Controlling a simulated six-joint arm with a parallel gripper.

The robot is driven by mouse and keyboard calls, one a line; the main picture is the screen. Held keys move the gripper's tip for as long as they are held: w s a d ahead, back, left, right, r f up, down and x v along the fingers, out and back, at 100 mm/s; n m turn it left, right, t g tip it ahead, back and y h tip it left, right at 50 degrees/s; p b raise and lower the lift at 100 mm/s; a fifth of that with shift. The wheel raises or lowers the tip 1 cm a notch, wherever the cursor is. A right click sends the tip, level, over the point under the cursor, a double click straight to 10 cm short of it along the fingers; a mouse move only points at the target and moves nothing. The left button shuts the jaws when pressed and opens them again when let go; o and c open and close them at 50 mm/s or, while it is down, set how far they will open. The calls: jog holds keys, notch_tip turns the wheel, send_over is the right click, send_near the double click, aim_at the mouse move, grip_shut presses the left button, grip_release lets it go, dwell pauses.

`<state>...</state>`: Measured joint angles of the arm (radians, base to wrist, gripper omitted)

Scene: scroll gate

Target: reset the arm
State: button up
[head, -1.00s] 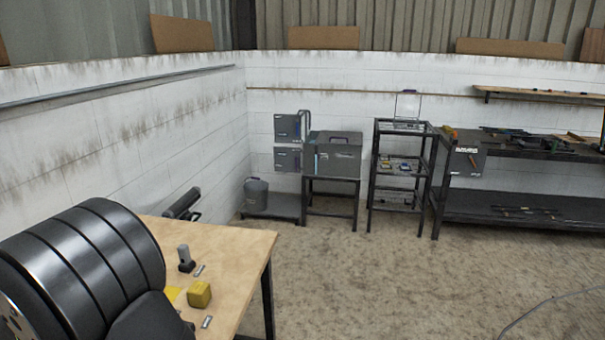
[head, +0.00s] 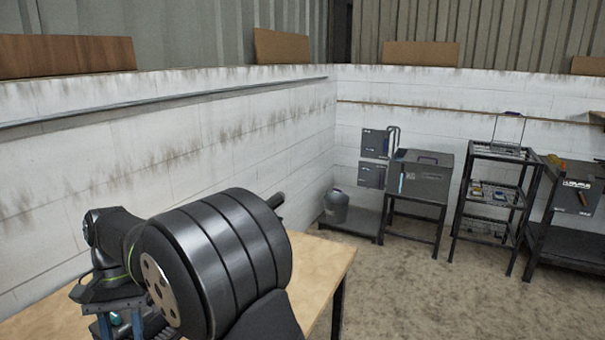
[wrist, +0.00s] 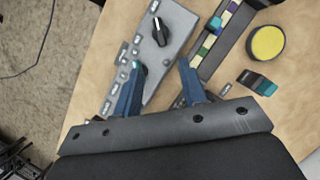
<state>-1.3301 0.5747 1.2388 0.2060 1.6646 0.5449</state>
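My gripper (wrist: 161,64) shows in the wrist view with its two blue fingers apart and nothing held between them. It points down over a wooden table (wrist: 88,72). A grey panel (wrist: 168,58) with a black knob (wrist: 160,32) and several small plates lies beyond and partly behind the fingers. In the head view my arm covers much of the wooden table (head: 322,262), and the blue fingers show only partly at the bottom edge. I cannot tell how high the fingers are above the panel.
A dark strip with coloured blocks (wrist: 212,42), a yellow disc (wrist: 268,42) and a teal and black piece (wrist: 258,82) lie right of the fingers. In the head view a grey case (head: 425,180) on a stand and a shelf rack (head: 492,190) stand beyond open floor.

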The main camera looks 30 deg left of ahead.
jog(key=x, duration=1.5)
jog(key=shift+f, duration=0.15)
jog(key=n+t, duration=0.1)
jog(key=n, duration=0.2)
jog(key=shift+a+h, duration=0.1)
jog(key=shift+h, duration=0.2)
jog(key=n+t, duration=0.1)
jog(key=n, duration=0.1)
jog(key=n+t, duration=0.1)
jog(key=n, duration=0.2)
jog(key=shift+s+n+h, duration=0.15)
jog(key=shift+n+h, duration=0.15)
jog(key=shift+h, duration=0.1)
jog(key=m, duration=0.2)
jog(key=m+g, duration=0.1)
jog(key=m, duration=0.1)
jog(key=shift+w+g, duration=0.2)
jog(key=shift+g, duration=0.1)
jog(key=m+g+y, duration=0.1)
jog(key=m, duration=0.2)
jog(key=shift+m, duration=0.4)
jog(key=v, duration=0.9)
jog(key=shift+w+r+m+y, duration=0.2)
jog(key=shift+r+m+y, duration=0.1)
jog(key=shift+r+m, duration=0.1)
jog(key=shift+d+f, duration=0.2)
jog(key=shift+d, duration=0.05)
